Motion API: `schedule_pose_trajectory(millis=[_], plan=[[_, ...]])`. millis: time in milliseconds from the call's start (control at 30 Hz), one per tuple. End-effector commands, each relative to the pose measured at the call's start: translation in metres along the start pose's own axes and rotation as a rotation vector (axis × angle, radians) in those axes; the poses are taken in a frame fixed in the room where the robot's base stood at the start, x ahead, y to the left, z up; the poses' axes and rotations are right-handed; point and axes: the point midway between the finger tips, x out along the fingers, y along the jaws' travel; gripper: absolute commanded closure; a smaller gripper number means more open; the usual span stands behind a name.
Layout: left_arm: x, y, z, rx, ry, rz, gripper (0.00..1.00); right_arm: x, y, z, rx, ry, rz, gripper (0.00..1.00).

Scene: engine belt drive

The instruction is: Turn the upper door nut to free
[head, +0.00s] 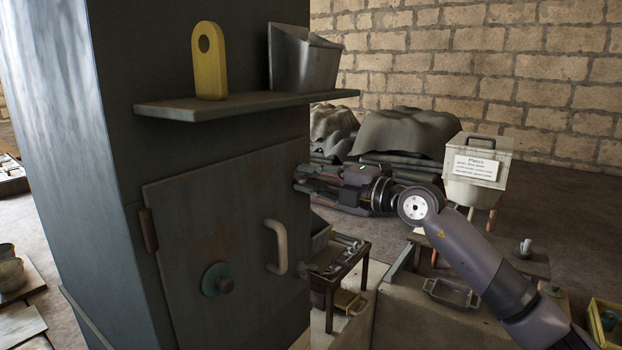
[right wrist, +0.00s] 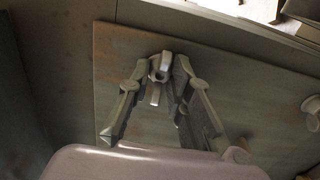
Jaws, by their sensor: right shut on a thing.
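The grey metal door (head: 205,235) is on the front of the dark cabinet, with a pale handle (head: 277,248). My right gripper (head: 298,180) reaches in from the right to the door's upper right edge. In the right wrist view, its two fingers (right wrist: 162,72) close on a small, light metal nut with wings (right wrist: 156,92), the upper door nut, in front of the door plate (right wrist: 125,45). In the head view the nut is hidden by the gripper. My left gripper is not in view.
A round teal disc with a knob (head: 216,280) sits low on the door. A shelf (head: 240,103) above holds a yellow tag (head: 209,62) and a metal scoop (head: 300,60). A lidded bin (head: 477,165) and covered heaps (head: 410,135) stand behind my right arm.

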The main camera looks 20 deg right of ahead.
Motion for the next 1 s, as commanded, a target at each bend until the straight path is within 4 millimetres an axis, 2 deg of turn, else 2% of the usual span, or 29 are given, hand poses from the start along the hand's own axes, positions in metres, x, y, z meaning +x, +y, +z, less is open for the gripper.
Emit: schedule_pose_trajectory(millis=[367, 1000], plan=[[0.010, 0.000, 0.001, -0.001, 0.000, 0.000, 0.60, 0.000, -0.003, 0.000, -0.150, 0.001, -0.002, 1.00], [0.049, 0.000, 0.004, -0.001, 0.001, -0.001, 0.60, 0.001, -0.004, -0.001, -0.743, 0.002, -0.002, 1.00]])
